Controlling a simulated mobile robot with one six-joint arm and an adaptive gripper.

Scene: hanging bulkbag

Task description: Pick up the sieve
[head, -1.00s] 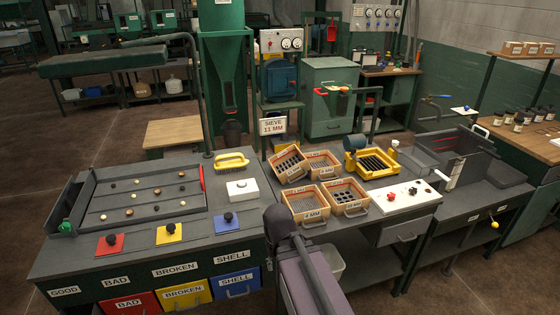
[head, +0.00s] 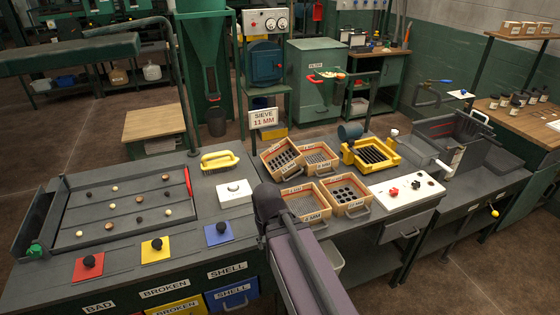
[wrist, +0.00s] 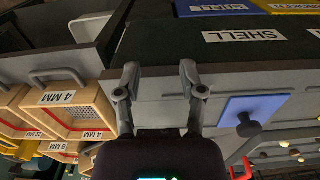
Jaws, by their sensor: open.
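Several wooden-framed sieves stand together on the workbench in the head view. A tilted back-left sieve (head: 282,159) and the front-right sieve (head: 346,195) have large dark holes. The back-right sieve (head: 317,157) and front-left sieve (head: 302,204) have finer mesh. A sign (head: 263,119) behind them reads SIEVE 11 MM. In the wrist view, a sieve labelled 4 MM (wrist: 90,98) is at the left, with others partly visible below it. My gripper (wrist: 158,74) is open and empty, apart from the sieves. My arm hides the gripper in the head view.
A sorting tray (head: 125,205) with small balls fills the left bench. A yellow brush (head: 220,160) and white button box (head: 234,193) lie near the sieves. A yellow-framed sieving machine (head: 370,153) and white control panel (head: 406,190) stand at right.

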